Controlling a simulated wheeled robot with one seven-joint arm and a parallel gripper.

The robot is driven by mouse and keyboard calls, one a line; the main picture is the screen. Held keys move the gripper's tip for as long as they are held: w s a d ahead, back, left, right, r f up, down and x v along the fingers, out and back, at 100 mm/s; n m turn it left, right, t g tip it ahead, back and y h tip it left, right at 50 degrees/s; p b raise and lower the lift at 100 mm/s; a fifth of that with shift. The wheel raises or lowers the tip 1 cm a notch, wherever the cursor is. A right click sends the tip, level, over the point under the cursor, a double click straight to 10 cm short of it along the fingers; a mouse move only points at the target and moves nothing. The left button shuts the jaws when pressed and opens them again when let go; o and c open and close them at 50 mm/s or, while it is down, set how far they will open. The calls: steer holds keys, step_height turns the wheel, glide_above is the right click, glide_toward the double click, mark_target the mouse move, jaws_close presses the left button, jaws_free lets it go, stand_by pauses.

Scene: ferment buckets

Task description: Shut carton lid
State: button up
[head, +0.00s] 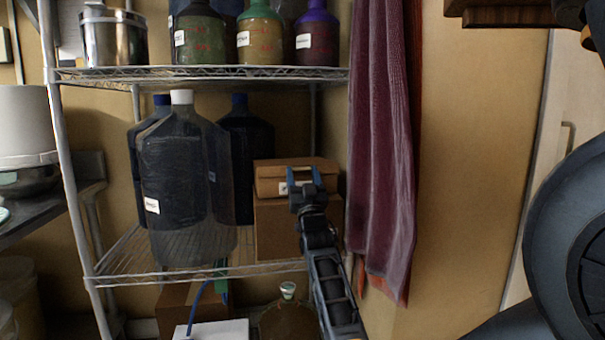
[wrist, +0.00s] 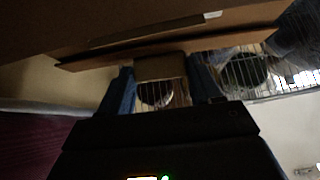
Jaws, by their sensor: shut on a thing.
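The brown carton (head: 278,228) stands on the middle wire shelf, right of the dark bottles. Its lid (head: 268,180) shows as a lighter brown panel at the top; I cannot tell exactly how far it is open. My gripper (head: 305,178) is at the front of the lid, its blue fingers spread a little apart. In the wrist view, the fingers of my gripper (wrist: 160,72) are on either side of a small brown cardboard part, apparently the lid's tab (wrist: 160,67). The gripper hides part of the carton's right front.
Large dark bottles (head: 175,165) stand left of the carton. A purple towel (head: 382,130) hangs close on the right. The upper shelf (head: 200,73) with several labelled jugs is overhead. A glass jug (head: 287,315) and a white box (head: 212,331) are below.

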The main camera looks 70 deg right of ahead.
steer(key=shift+w+f, duration=0.3)
steer(key=shift+f, duration=0.2)
steer(key=o, duration=1.5)
steer(key=shift+s+r, duration=0.1)
steer(key=shift+r, duration=0.05)
steer(key=shift+v, duration=3.9)
steer(key=shift+c, duration=0.2)
